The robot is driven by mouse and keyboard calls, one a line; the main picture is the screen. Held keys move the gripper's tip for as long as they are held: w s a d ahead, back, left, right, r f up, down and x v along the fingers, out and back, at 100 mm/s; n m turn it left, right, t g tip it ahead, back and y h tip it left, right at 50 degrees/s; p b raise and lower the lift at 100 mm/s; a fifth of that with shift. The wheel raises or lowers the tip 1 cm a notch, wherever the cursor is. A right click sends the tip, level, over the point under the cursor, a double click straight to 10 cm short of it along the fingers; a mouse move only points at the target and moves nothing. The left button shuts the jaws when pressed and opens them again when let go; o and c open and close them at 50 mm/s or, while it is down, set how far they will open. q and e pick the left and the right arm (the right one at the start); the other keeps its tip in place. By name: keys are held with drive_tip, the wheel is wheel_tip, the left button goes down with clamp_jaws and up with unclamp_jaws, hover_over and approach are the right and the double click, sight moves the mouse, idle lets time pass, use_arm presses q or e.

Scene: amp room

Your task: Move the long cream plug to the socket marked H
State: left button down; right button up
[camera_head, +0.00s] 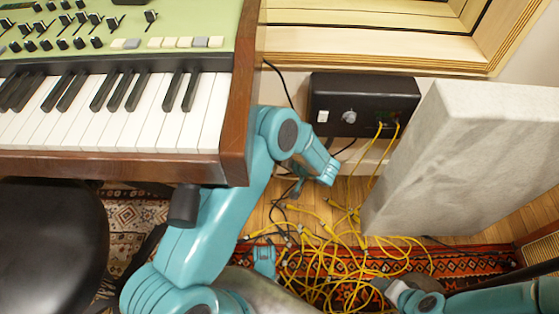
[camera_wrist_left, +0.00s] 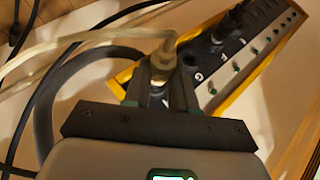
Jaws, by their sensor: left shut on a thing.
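In the left wrist view my left gripper (camera_wrist_left: 160,80) is shut on a cream plug (camera_wrist_left: 160,62), with a pale cable running off to the left. The plug is beside the end of a yellow-edged power strip (camera_wrist_left: 207,92) with a dark face. I cannot tell whether its pins touch the strip. A letter that looks like G shows on the strip; I cannot make out an H. In the head view my left gripper (camera_head: 297,187) is small, low beyond the keyboard's right end; the plug cannot be made out there.
A black plug (camera_wrist_left: 238,18) sits on the strip. A keyboard (camera_head: 120,110) fills the upper left, a black box (camera_head: 362,104) stands by the wall, and a grey panel (camera_head: 465,150) leans at right. Tangled yellow cables (camera_head: 325,255) cover the floor and rug.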

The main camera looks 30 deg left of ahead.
use_arm(q)
drive_tip(key=shift+w+a, duration=0.25)
drive_tip(key=shift+w, duration=0.2)
idle(0.9)
drive_tip(key=c, duration=0.8)
unclamp_jaws()
drive_tip(key=shift+c, duration=0.2)
drive_tip(key=s+d, duration=0.2)
drive_tip(key=d, duration=1)
drive_tip(key=shift+s+d+r, duration=0.2)
drive_tip(key=shift+d+r, duration=0.15)
drive_tip(key=shift+d, duration=0.05)
drive_tip(key=shift+s, duration=0.15)
